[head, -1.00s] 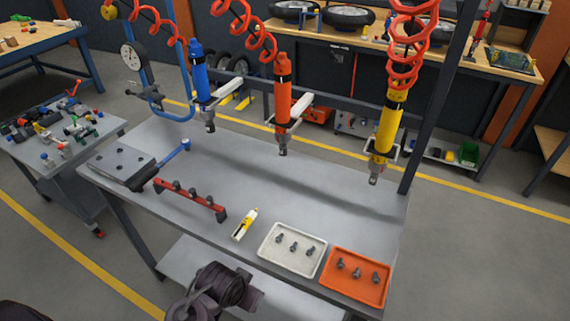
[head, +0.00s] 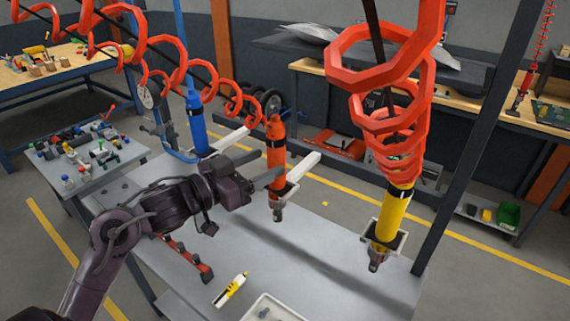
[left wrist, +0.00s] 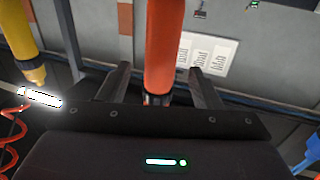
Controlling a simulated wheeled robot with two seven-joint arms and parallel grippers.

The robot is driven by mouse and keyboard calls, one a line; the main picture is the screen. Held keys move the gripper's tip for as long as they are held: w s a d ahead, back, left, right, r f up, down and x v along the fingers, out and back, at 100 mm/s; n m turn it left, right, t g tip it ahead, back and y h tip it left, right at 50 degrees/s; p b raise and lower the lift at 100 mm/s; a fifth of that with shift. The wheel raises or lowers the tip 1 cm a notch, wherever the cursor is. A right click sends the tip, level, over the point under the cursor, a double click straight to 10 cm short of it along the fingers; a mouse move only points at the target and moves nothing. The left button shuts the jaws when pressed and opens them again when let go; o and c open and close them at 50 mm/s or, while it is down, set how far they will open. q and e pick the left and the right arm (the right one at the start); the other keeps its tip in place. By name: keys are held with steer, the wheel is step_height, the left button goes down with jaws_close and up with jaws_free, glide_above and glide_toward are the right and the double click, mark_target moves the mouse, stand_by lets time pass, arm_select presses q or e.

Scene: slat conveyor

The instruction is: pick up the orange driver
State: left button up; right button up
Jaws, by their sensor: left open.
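The orange driver (head: 276,150) hangs upright in its holder, between the blue driver (head: 196,122) and the yellow driver (head: 393,215). My left gripper (head: 266,168) reaches in from the left at the driver's body, with its jaws open. In the left wrist view, the orange driver (left wrist: 164,45) stands between the two spread fingers (left wrist: 162,82), with a gap on each side. I cannot tell how deep it sits between them. My right gripper is not in view.
The grey bench (head: 330,265) holds a red rack (head: 190,258), a yellow-white tool (head: 231,290) and a white tray (head: 272,308). Red coiled hoses (head: 385,55) hang above the drivers. A dark post (head: 480,150) stands at right. A cluttered cart (head: 85,155) is at left.

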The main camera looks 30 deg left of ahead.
mark_target(283, 149)
arm_select(q)
steer(key=shift+w+d+r+p, duration=0.2)
steer(key=shift+w+r+p, duration=0.2)
steer(key=shift+w, duration=0.1)
steer(key=shift+w+d+r+p, duration=0.15)
steer(key=shift+w+r+p, duration=0.1)
steer(key=shift+w+p, duration=0.15)
steer(key=p+x, duration=0.1)
steer(key=x, duration=0.2)
steer(key=shift+w+d+r, duration=0.1)
steer(key=shift+w+d, duration=0.1)
steer(key=shift+w, duration=0.2)
steer(key=shift+w+d, duration=0.1)
steer(key=shift+w, duration=0.05)
jaws_close()
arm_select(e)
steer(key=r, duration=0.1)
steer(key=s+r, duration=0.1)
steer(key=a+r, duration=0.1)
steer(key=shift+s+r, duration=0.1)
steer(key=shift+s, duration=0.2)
